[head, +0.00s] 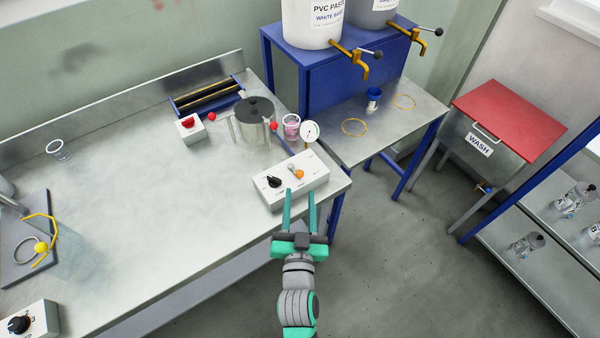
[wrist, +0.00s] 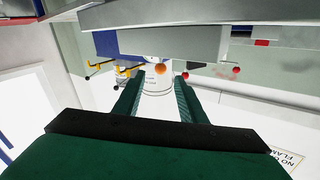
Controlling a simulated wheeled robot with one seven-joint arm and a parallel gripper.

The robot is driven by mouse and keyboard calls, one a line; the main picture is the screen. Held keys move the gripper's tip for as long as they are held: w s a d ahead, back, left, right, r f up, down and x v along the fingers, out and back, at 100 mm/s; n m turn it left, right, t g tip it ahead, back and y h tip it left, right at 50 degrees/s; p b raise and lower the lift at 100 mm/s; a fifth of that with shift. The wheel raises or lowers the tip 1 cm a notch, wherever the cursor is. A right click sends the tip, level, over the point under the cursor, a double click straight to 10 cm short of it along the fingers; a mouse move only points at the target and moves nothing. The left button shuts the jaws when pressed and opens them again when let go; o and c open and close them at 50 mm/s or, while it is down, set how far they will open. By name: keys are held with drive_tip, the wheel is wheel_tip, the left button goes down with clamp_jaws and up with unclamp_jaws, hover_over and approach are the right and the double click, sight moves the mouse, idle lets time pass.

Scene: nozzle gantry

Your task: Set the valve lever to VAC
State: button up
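The white control box (head: 290,180) sits at the right front corner of the steel bench. It carries a black rotary knob (head: 273,182) and a short lever with an orange ball end (head: 298,174). The markings on the box are too small to read, so I cannot tell which position the lever is set to. My gripper (head: 300,194) is open and empty at the box's front edge, its fingers pointing toward the lever. In the wrist view the orange ball (wrist: 160,69) shows between and just beyond the open fingertips (wrist: 160,90), apparently not held.
A round gauge (head: 309,131) stands behind the box. A steel pot (head: 254,122), a pink-filled beaker (head: 291,126) and a red-button box (head: 190,128) stand farther back. A lower steel table (head: 385,135) is to the right. Open floor lies in front.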

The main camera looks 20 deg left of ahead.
sight(300, 177)
drive_tip(key=x, duration=0.8)
drive_tip(key=shift+w+a+f, duration=0.1)
drive_tip(key=shift+w+a, duration=0.1)
drive_tip(key=shift+a, duration=0.05)
drive_tip(key=shift+d, duration=0.15)
clamp_jaws()
